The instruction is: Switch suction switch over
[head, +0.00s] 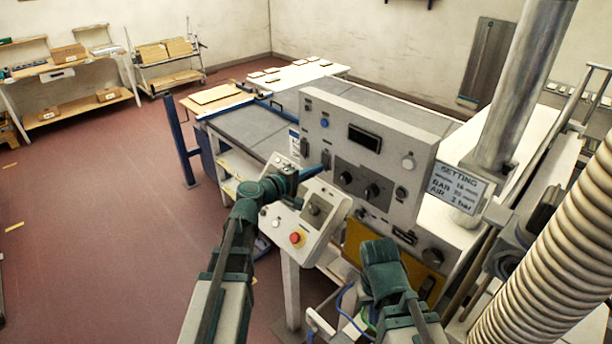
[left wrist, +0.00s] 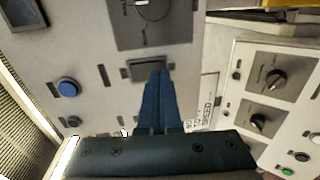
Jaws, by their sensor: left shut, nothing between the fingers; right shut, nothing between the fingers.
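A grey control panel (head: 390,150) stands upright in front of me. A dark rocker switch (head: 326,157) sits low on its left part; it also shows in the left wrist view (left wrist: 147,69). I cannot read a label that marks it as the suction switch. My left gripper (head: 322,170) is shut and empty, its fingertips (left wrist: 159,74) at the lower edge of this rocker. I cannot tell if they touch it. A second dark switch (head: 304,147) is just to its left. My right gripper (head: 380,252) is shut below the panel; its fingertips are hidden.
A sloped console with a red stop button (head: 297,239) stands below my left gripper. A blue button (left wrist: 68,88), a display (head: 364,137) and knobs (head: 372,191) are on the panel. A ribbed hose (head: 555,260) and a metal post (head: 520,90) stand at the right. The floor at left is clear.

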